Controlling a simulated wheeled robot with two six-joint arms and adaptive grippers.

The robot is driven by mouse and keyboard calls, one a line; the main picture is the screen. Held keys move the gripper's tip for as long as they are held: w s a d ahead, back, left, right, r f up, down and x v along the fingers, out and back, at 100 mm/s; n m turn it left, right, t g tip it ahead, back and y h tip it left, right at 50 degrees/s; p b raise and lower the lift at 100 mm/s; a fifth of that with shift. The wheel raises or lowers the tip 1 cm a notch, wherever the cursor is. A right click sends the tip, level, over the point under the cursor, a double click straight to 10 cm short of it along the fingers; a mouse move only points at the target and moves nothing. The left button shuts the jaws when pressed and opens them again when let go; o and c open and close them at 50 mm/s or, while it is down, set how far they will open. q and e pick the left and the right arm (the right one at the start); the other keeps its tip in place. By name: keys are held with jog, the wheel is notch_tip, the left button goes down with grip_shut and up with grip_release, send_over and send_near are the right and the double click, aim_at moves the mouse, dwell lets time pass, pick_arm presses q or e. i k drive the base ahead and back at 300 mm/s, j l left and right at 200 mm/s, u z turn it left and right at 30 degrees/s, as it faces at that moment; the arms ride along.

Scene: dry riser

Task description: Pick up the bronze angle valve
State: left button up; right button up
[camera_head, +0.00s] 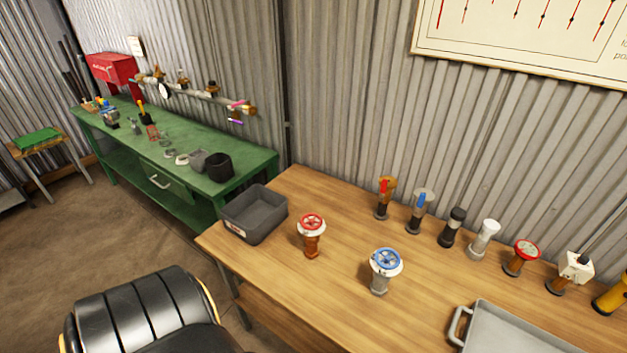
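A bronze-coloured valve (312,240) with a red spoked handwheel and a pale collar stands upright on the wooden table, just right of the dark grey bin. It looks like the bronze angle valve, though its side outlet is hard to make out. A similar valve (380,283) with a blue handwheel and a silver-grey body stands to its right and nearer. Neither of my grippers shows in the head view.
A dark grey bin (237,228) sits at the wooden table's left corner. Several valves and fittings, including a red-wheeled one (521,256), line the back edge. A grey tray (520,335) lies front right. A green workbench (245,168) stands behind left. The table's front middle is clear.

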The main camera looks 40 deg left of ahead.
aim_at(311, 238)
jog(key=j, duration=0.5)
jog(key=k+j+z, duration=0.1)
jog(key=j, duration=0.4)
jog(key=k+j, duration=0.1)
jog(key=j, duration=0.4)
jog(key=k+j+z, duration=0.1)
jog(key=j, duration=0.4)
jog(key=k+j, duration=0.1)
jog(key=j, duration=0.4)
jog(key=k+j+z, duration=0.1)
jog(key=j, duration=0.4)
jog(key=k+j, duration=0.1)
jog(key=j, duration=0.35)
jog(key=k+j+z, duration=0.1)
jog(key=j, duration=0.4)
